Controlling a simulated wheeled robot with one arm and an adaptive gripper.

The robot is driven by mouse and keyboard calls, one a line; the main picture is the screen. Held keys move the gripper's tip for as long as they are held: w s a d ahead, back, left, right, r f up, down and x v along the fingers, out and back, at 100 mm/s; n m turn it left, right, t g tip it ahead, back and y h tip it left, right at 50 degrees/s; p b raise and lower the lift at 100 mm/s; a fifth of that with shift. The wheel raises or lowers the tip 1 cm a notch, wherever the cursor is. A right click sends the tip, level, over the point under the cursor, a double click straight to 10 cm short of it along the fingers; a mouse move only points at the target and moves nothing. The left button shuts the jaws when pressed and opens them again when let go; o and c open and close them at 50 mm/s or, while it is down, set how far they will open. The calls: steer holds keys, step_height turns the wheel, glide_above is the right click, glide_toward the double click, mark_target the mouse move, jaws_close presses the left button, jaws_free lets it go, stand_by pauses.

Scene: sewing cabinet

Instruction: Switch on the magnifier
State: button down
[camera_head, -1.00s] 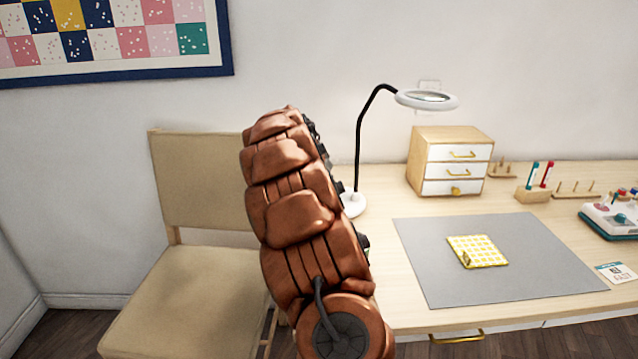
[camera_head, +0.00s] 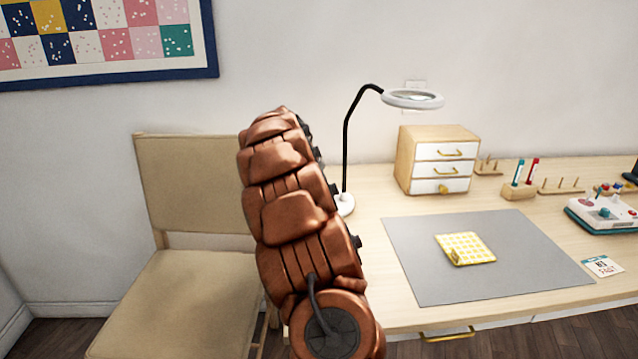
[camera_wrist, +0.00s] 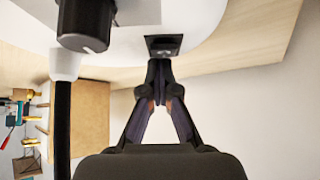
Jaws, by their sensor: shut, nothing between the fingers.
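The magnifier lamp has a white ring head (camera_head: 413,99) on a black bent stem (camera_head: 347,145) and a white round base (camera_head: 345,205) at the desk's left end, partly behind my arm. In the wrist view, which looks upside down, the white base (camera_wrist: 215,35) fills the top, with the black stem (camera_wrist: 63,130) at left. A dark switch (camera_wrist: 164,45) and a black round knob (camera_wrist: 87,25) show there. My gripper (camera_wrist: 159,64) is shut and empty, its fingertips right at the switch's edge; I cannot tell if they touch. My arm hides the gripper in the head view.
A small drawer box (camera_head: 405,165) stands right of the lamp. A grey mat (camera_head: 420,280) with a yellow cloth (camera_head: 465,247) lies in front. Thread holders and a sewing device (camera_head: 603,215) are farther right. A beige chair (camera_head: 190,180) stands left of my arm.

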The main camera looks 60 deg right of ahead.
steer(key=shift+d+r, duration=0.15)
step_height(320, 180, up, 4)
steer(key=shift+d+f+p, duration=0.15)
steer(key=shift+p, duration=0.35)
steer(key=v, duration=1)
steer(key=shift+d+r, duration=0.25)
steer(key=shift+d, duration=0.15)
